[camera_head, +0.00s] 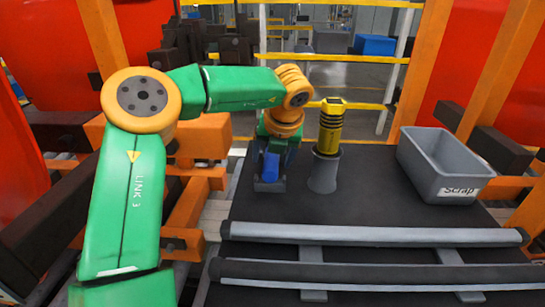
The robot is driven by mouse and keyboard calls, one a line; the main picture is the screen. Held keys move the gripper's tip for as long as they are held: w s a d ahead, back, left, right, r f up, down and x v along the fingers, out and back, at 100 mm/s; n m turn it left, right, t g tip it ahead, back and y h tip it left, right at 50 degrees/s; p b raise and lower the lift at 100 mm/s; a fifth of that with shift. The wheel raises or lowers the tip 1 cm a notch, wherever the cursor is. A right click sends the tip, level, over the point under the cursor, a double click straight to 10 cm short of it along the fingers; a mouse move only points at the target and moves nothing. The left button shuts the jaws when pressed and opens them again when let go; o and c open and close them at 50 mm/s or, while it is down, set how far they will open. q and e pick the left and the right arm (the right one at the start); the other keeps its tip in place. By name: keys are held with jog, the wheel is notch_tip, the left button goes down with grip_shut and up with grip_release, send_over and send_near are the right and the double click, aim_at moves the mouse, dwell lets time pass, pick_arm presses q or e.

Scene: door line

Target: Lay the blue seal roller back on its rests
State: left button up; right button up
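My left arm reaches in from the left, and its gripper (272,152) points down at the far left of the dark bench top. A bright blue piece, which looks like the seal roller (269,165), shows between and below the fingers. A small grey block (270,186), perhaps its rests, is under it at the bench top. Whether the roller touches this block or hangs just above it, I cannot tell. The fingers are small and partly hidden by the wrist, so their grip on the roller is unclear. My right gripper is not in view.
A yellow and black tool (331,125) stands upright in a grey holder (324,172) just right of the gripper. A grey scrap bin (446,165) stands at the right. Long grey bars (370,235) cross the front. Orange posts and red panels flank both sides.

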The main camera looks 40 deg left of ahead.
pick_arm(q)
jog(key=v, duration=0.7)
jog(key=shift+s+r, duration=0.1)
